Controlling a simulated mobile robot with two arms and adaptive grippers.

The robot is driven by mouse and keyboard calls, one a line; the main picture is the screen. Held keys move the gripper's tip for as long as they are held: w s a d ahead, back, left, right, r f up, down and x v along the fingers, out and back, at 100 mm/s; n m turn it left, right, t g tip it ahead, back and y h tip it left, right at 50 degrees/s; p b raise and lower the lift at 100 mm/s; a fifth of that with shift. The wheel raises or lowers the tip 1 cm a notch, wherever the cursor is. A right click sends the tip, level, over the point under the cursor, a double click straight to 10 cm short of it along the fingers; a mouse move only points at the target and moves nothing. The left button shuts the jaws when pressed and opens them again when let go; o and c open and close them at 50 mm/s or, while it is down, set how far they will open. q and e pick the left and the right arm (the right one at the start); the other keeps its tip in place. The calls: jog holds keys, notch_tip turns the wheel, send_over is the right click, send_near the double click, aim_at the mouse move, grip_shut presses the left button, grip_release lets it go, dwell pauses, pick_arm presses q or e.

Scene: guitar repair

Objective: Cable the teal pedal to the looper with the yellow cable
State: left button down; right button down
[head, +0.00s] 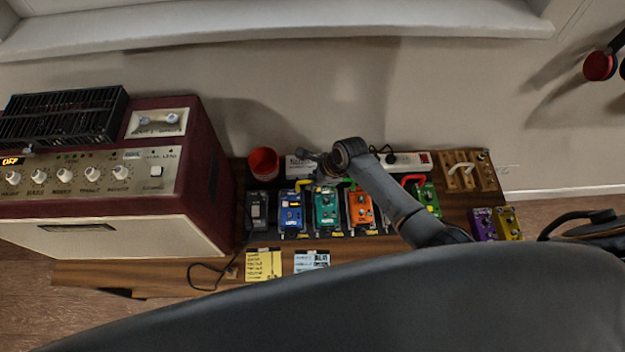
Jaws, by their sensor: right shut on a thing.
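The teal pedal (327,210) stands in the row on the board, between a blue pedal (291,214) and an orange pedal (360,210). I cannot tell from the labels which pedal is the looper. My left gripper is not in view.
A dark pedal (257,211) and a green pedal (427,198) flank the row; a red cable (411,179) arches by the green one. A red cup (263,163), power strip (408,161) and wooden rack (468,171) stand behind. The amplifier (110,180) fills the left.

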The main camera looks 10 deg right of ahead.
jog(key=c, duration=1)
grip_release()
jog(key=shift+r, duration=0.15)
notch_tip(320, 180, up, 8)
jog(key=p, duration=0.9)
